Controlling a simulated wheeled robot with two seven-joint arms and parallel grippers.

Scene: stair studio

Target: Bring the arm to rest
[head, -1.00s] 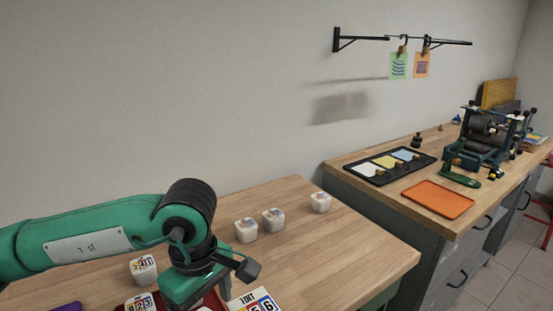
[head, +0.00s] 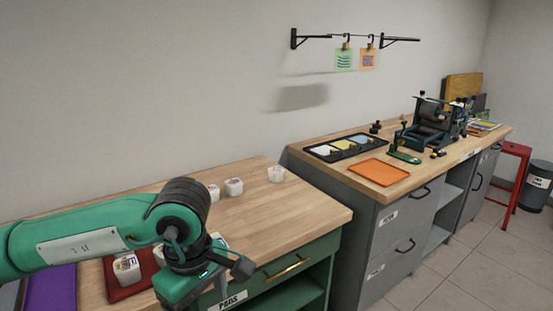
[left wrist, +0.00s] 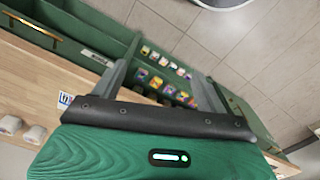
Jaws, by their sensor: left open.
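My left arm reaches in from the left in the head view, and its gripper (head: 208,279) hangs over the front edge of the wooden-topped green cabinet, beside the red tray (head: 118,292). In the left wrist view the gripper (left wrist: 168,72) has its two fingers apart with nothing held between them. Beyond them are an open green compartment with several coloured items (left wrist: 160,80) and the tiled floor. My right gripper is in neither view.
A grey bench (head: 345,215) to the right carries an ink tray (head: 345,147), an orange tray (head: 378,172) and a press (head: 436,122).

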